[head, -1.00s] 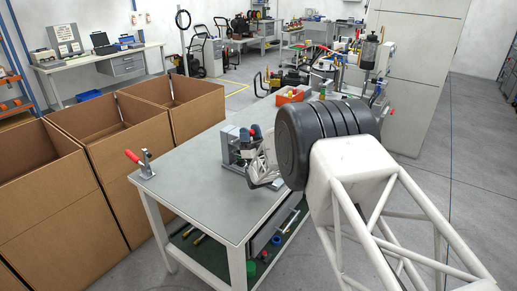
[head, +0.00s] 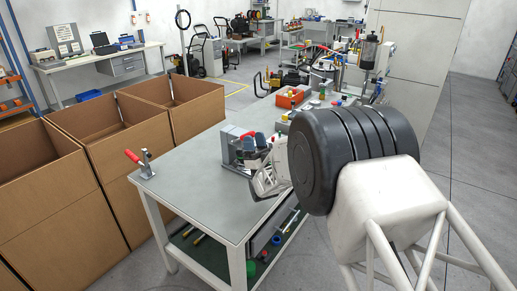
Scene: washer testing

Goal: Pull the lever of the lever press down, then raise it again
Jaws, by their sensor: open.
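The lever press (head: 229,147), a grey metal device, stands on the grey-topped table near its back right edge. A short red lever handle (head: 247,134) shows at its top right. My gripper (head: 254,142) is at the right side of the press, with dark blue-grey fingertips close to the red handle. It is open. I cannot tell whether the fingers touch the handle. My own arm hides part of the press's right side.
A toggle clamp with a red handle (head: 138,160) stands at the table's left corner. The table's front top (head: 205,190) is clear. Open cardboard boxes (head: 85,150) stand along the left. An orange bin (head: 291,98) and small items lie behind the press.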

